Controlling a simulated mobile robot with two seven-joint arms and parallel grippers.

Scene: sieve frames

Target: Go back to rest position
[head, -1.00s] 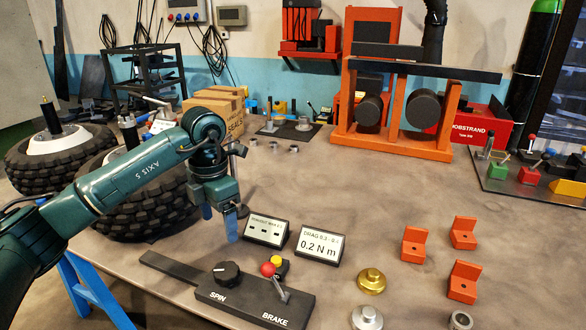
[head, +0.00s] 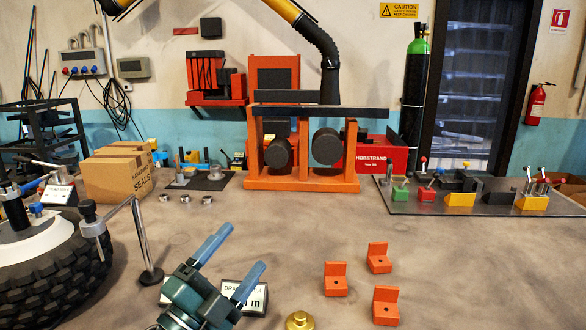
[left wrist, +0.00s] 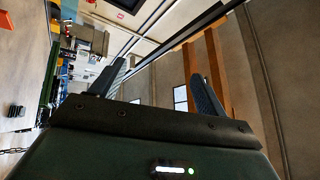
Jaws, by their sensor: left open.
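My left gripper (head: 245,246) is at the bottom centre of the head view. Its two blue fingers are spread apart and point up and away, with nothing between them. It hides much of the drag sign (head: 258,303) behind it. The left wrist view shows the same open fingers (left wrist: 158,70) with a wall, a ceiling and the room beyond, and nothing held. My right gripper is not in view.
Several orange brackets (head: 336,280) and a brass part (head: 300,321) lie right of my gripper. A tyre (head: 60,285) and a metal post (head: 146,240) stand left. An orange stand (head: 302,184) is at the back. The middle tabletop is clear.

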